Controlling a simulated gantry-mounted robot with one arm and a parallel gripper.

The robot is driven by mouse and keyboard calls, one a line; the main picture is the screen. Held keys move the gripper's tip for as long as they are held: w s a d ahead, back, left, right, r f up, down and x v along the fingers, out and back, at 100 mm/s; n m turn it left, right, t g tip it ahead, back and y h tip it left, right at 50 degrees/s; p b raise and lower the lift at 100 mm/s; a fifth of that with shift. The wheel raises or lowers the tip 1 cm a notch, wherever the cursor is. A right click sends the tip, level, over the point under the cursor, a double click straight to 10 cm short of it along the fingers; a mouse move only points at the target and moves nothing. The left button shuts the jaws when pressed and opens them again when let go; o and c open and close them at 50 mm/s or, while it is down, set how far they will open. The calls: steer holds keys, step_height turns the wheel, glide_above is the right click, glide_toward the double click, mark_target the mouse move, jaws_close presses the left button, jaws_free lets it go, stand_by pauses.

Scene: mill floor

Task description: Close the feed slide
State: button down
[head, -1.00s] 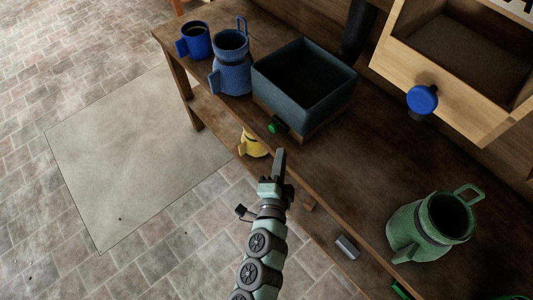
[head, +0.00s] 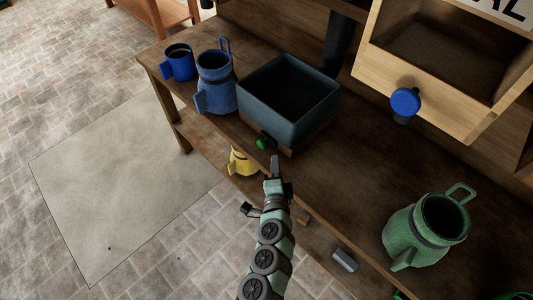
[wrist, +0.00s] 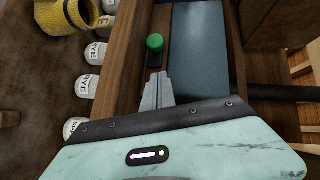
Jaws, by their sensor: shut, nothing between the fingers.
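A dark blue-grey open box (head: 310,121) stands on the wooden bench, on a wooden base. A small green knob (head: 263,144) sticks out low on its near side; it also shows in the wrist view (wrist: 155,43). I cannot tell how far any slide behind the knob is out. My gripper (head: 275,162) is shut and empty at the bench's front edge, just below and right of the green knob. In the wrist view its fingertips (wrist: 158,76) point at the knob, with a small gap visible between them.
A blue knob (head: 405,102) sits on a wooden bin (head: 450,100) at upper right. A blue jug (head: 216,95), a blue mug (head: 179,63) and a green jug (head: 410,232) stand on the bench.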

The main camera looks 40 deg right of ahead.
mark_target(265, 142)
steer(key=w, duration=0.2)
steer(key=w+d, duration=0.1)
steer(key=shift+w+d+f+p, duration=0.1)
steer(key=shift+w+f+p, duration=0.1)
steer(key=shift+f+p, duration=0.15)
steer(key=shift+w+f, duration=0.3)
steer(key=shift+w, duration=0.5)
